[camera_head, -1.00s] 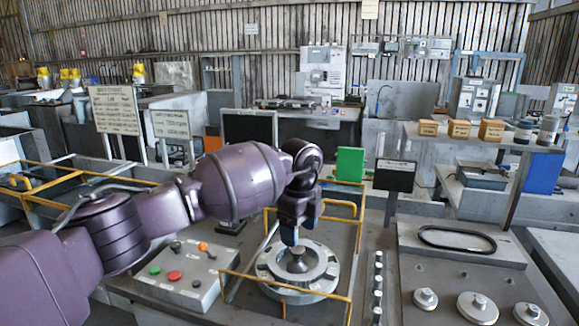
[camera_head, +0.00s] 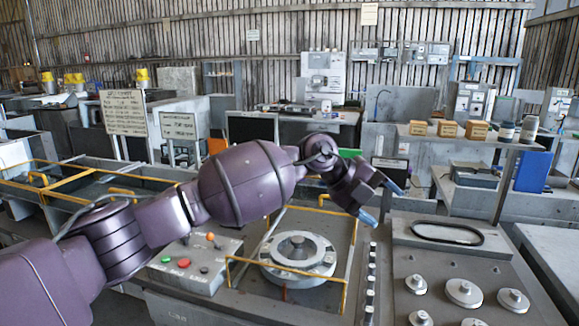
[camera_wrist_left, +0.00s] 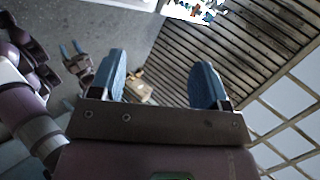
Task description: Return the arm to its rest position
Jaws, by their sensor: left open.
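My left arm (camera_head: 238,184) reaches in from the left of the head view. My left gripper (camera_head: 383,203) is above the deck, right of the round grey blower housing (camera_head: 299,248), with its blue fingers spread and pointing down to the right. The left wrist view shows the gripper (camera_wrist_left: 160,80) with both blue fingers wide apart and nothing between them. The housing sits on the deck inside a yellow rail (camera_head: 345,280), clear of the gripper. A second, smaller gripper (camera_wrist_left: 70,49) with blue fingertips shows at the left of the wrist view, likely my right one.
A button box (camera_head: 195,263) stands left of the housing. A row of small pegs (camera_head: 371,285) runs right of it. Farther right, a plate holds a black ring (camera_head: 447,233) and several round knobbed discs (camera_head: 464,292). Two sign boards stand at the back left.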

